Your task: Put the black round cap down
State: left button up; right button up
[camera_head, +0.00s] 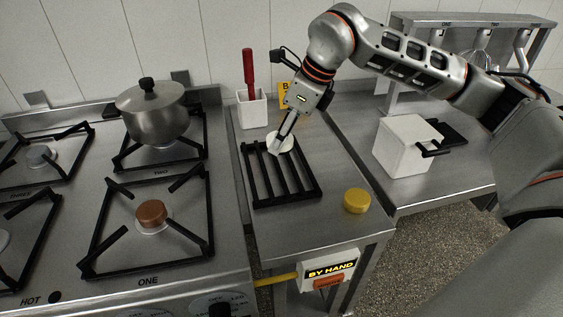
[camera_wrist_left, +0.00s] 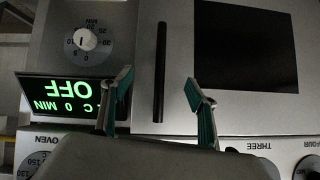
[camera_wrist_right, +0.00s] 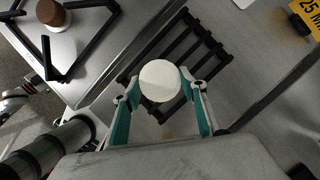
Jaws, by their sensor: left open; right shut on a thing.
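My right gripper (camera_head: 276,148) is shut on a round cap, which looks cream-white and not black in the right wrist view (camera_wrist_right: 160,80). The cap is between the two fingertips, over the black grate (camera_head: 283,203) on the steel counter. It also shows as a pale disc in the head view (camera_head: 285,140), partly hidden by the fingers. I cannot tell whether it touches the grate. I see no black round cap. My left gripper (camera_wrist_left: 160,92) is open and empty in front of the oven door, outside the head view.
A yellow cap (camera_head: 357,201) lies on the counter right of the grate. A brown cap (camera_head: 151,214) sits on the front burner. A pot (camera_head: 154,112) stands on the back burner. A white holder (camera_head: 252,109) with a red-handled tool and a white box (camera_head: 404,147) stand nearby.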

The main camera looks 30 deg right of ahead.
aim_at(277, 171)
notch_tip(277, 171, down, 3)
jog(key=shift+r, duration=0.1)
jog(key=shift+f, duration=0.45)
jog(key=shift+f+b, duration=0.3)
jog(key=shift+f, duration=1.65)
jog(key=shift+f, duration=0.15)
jog(key=o, duration=1.2)
jog(key=shift+o, duration=0.2)
